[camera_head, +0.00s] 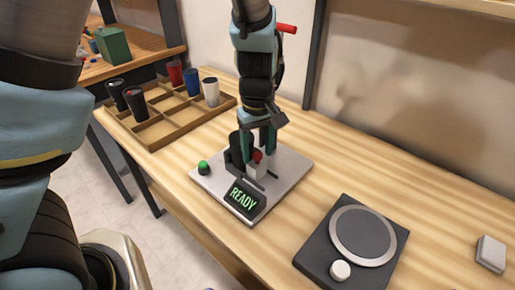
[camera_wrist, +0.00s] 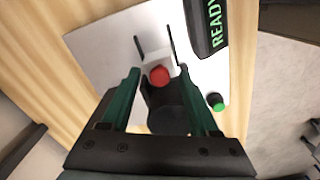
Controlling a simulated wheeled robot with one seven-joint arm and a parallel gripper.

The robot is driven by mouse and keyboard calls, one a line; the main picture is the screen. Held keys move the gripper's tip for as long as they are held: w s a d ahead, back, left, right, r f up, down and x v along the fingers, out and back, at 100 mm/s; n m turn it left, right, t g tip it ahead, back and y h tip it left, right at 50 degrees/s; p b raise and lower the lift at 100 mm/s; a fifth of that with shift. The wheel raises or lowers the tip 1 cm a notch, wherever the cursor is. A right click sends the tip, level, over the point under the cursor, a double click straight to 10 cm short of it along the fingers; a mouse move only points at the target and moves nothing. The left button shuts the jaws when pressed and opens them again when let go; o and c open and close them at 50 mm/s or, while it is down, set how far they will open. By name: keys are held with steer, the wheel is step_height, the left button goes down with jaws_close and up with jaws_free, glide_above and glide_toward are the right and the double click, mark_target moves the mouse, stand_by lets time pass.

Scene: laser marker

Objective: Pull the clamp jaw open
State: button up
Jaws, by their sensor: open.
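The laser marker is a light grey plate (camera_head: 291,164) with a green button (camera_head: 203,167) and a screen (camera_head: 245,198) reading READY. My gripper (camera_head: 259,148) is over the plate, pointing down. In the wrist view my gripper (camera_wrist: 158,72) is open, its teal fingers on either side of the red knob. I cannot tell whether they touch it.
A wooden compartment tray (camera_head: 183,128) with several cups stands at the back left. A dark device with a round plate (camera_head: 362,232) and white knob is at the front right. A small white block (camera_head: 491,253) lies far right. Bare table lies between the plate and the wall.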

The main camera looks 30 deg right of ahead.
jaws_close()
stand_by(0.4)
stand_by(0.9)
